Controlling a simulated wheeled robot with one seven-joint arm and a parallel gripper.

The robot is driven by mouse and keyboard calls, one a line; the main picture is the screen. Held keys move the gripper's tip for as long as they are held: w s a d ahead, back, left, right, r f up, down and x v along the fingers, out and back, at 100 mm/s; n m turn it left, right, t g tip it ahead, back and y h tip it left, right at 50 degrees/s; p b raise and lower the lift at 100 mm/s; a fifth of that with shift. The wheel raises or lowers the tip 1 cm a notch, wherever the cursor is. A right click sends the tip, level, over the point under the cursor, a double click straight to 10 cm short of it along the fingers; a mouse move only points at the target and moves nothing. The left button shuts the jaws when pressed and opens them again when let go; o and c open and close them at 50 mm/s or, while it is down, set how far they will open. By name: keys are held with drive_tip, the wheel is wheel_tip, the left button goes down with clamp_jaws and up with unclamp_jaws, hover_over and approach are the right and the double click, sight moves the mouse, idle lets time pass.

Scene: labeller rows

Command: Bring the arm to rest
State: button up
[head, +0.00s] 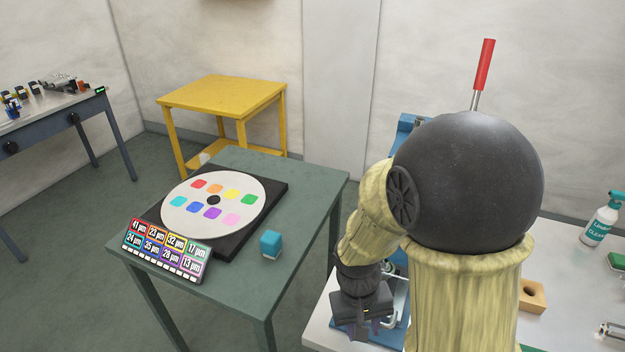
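My arm stands in the right half of the head view, folded, with a large dark round joint and pale yellow sleeves. My gripper (369,325) points down at the lower middle, over the near left part of the white table (322,320). Its fingers are small and partly cut off by shadow and my own arm, so I cannot tell whether they are open or shut. No held object shows. A red-handled tool (484,65) stands upright behind my arm; its lower end is hidden.
A green table (317,180) at the left holds a white disc (178,213) with coloured patches, a label board (166,252) and a blue block (271,243). A yellow table (222,95) stands behind. A spray bottle (602,222) and wooden block (531,295) are at the right.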

drive_tip(key=w+d+r+m+t+y, duration=0.1)
drive_tip(key=d+r+t, duration=0.2)
drive_tip(key=d+r, duration=0.2)
drive_tip(key=shift+d+r+m+t+y, duration=0.15)
drive_tip(key=shift+m+t+y, duration=0.15)
idle(1.4)
